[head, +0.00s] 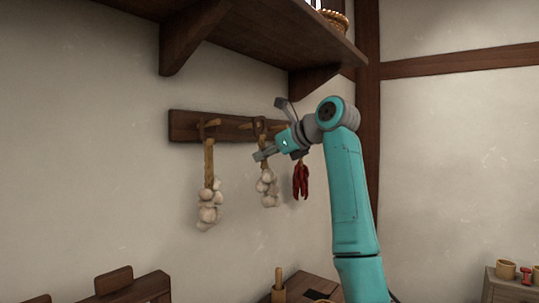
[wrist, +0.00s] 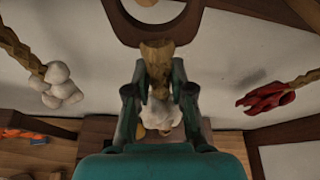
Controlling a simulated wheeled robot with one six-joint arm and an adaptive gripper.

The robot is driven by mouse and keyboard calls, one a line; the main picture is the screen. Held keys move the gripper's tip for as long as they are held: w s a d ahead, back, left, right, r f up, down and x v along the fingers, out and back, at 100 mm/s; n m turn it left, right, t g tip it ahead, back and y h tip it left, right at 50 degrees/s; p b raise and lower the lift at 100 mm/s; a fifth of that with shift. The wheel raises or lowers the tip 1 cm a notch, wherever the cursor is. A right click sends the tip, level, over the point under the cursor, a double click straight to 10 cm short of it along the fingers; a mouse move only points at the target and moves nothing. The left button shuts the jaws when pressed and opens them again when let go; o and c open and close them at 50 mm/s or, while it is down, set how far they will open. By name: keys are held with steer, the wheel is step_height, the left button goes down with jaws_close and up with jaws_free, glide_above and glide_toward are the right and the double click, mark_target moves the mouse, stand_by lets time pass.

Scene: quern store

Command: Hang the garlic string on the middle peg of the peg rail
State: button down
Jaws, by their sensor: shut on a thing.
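The dark wooden peg rail (head: 185,126) is fixed to the wall. The held garlic string (head: 268,187) hangs upright at the middle of the rail, with white bulbs below a straw braid. My gripper (head: 264,153) is shut on the braid, just below its dark loop. In the wrist view my gripper (wrist: 158,88) has a finger on each side of the braid (wrist: 156,52), and the loop (wrist: 190,22) stands open above it. The loop is close to the middle peg; I cannot tell whether it is around the peg or in front of it.
Another garlic string (head: 208,200) hangs on the left peg, and red chillies (head: 300,180) hang at the right, close to my gripper. A bracketed shelf (head: 250,30) with a basket (head: 335,20) is above. Wooden furniture (head: 125,285) stands below.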

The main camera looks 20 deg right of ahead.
steer(key=shift+w+a, duration=0.55)
steer(key=shift+w, duration=0.15)
steer(key=shift+w+a+f, duration=0.35)
steer(key=shift+w+f, duration=0.05)
steer(key=shift+w, duration=0.1)
steer(key=c, duration=0.9)
jaws_free()
steer(key=shift+c, duration=0.2)
steer(key=v, duration=1.2)
